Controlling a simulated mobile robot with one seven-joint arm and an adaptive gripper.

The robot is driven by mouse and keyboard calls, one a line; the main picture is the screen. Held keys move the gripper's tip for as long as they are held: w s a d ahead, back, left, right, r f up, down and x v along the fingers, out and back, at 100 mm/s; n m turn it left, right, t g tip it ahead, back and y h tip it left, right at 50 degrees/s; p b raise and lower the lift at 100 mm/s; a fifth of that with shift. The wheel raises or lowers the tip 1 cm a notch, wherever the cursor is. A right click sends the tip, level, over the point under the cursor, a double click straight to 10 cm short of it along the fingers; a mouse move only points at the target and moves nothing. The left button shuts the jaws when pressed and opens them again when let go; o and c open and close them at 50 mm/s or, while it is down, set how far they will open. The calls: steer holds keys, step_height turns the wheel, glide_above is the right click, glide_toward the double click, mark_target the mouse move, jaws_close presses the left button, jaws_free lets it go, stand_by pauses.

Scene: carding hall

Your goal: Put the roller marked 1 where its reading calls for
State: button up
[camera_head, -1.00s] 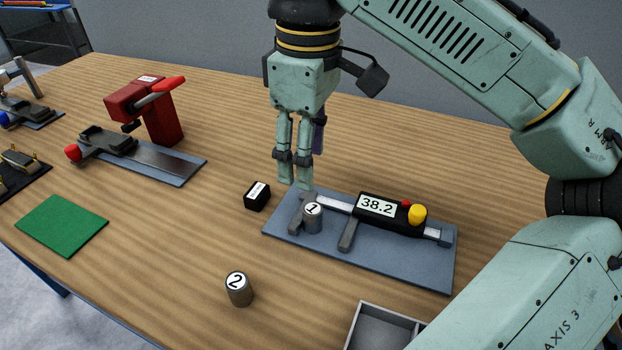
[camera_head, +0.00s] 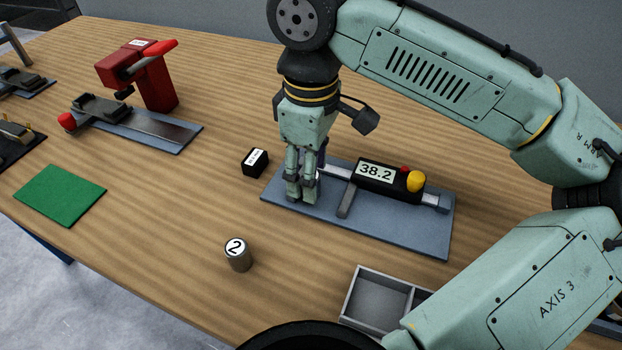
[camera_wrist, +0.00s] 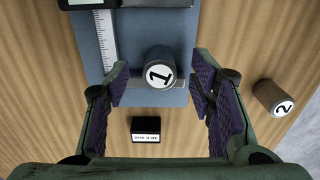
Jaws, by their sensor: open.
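The roller marked 1 (camera_wrist: 159,70) is a grey cylinder with a white numbered top. In the wrist view it stands upright on the blue-grey gauge plate (camera_wrist: 178,30), beside the caliper scale. My gripper (camera_wrist: 160,88) is open, with purple-lined fingers to either side of the roller and not visibly touching it. In the head view my gripper (camera_head: 301,194) is low over the plate's left end and hides roller 1. The caliper display (camera_head: 376,172) reads 38.2. The roller marked 2 (camera_head: 238,255) stands on the table in front.
A small black labelled block (camera_head: 255,162) lies left of the plate. A grey divided tray (camera_head: 350,298) is at the front right. A green mat (camera_head: 60,194) and a red press (camera_head: 150,80) are at the left. Bare wood lies between them.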

steer(key=shift+f, duration=0.2)
jaws_close()
stand_by(0.6)
